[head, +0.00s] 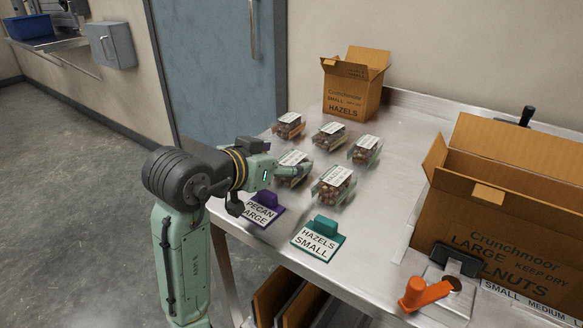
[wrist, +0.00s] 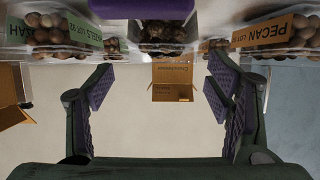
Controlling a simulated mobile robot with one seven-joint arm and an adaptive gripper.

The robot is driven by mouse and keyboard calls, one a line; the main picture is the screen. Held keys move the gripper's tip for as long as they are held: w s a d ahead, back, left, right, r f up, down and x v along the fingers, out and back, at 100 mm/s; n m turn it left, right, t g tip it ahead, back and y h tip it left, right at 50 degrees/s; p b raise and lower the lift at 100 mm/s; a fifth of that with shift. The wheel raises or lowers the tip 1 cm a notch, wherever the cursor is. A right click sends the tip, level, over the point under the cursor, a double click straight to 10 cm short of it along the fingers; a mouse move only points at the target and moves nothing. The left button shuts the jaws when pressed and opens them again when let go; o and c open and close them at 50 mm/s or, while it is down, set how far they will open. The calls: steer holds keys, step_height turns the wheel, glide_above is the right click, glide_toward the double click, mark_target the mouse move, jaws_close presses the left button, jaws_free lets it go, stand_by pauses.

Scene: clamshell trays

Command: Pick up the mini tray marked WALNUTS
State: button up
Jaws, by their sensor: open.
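There are a back left tray (head: 289,127), a back middle tray (head: 328,138), a right tray (head: 364,151) and a front tray (head: 334,186). Another tray (head: 296,157) is partly hidden by my gripper (head: 284,172), which is right at its near side. In the wrist view my gripper (wrist: 162,92) is open and nothing is between its fingers. A dark-nut tray (wrist: 163,33) lies ahead, between a HAZELS tray (wrist: 80,31) and a PECAN tray (wrist: 266,32). I cannot read WALNUTS on any tray.
A purple PECAN LARGE sign (head: 263,211) and a green HAZELS SMALL sign (head: 318,240) stand at the front edge. A HAZELS carton (head: 350,92) is behind. A large carton (head: 500,245), its lettering partly covered, and an orange-handled tool (head: 417,293) are at right.

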mark_target(290, 159)
steer(key=shift+p+x, duration=0.4)
steer(key=shift+x, duration=2.3)
steer(key=shift+a+f, duration=0.1)
steer(key=shift+a, duration=0.05)
steer(key=shift+c, duration=0.5)
steer(key=c, duration=1.2)
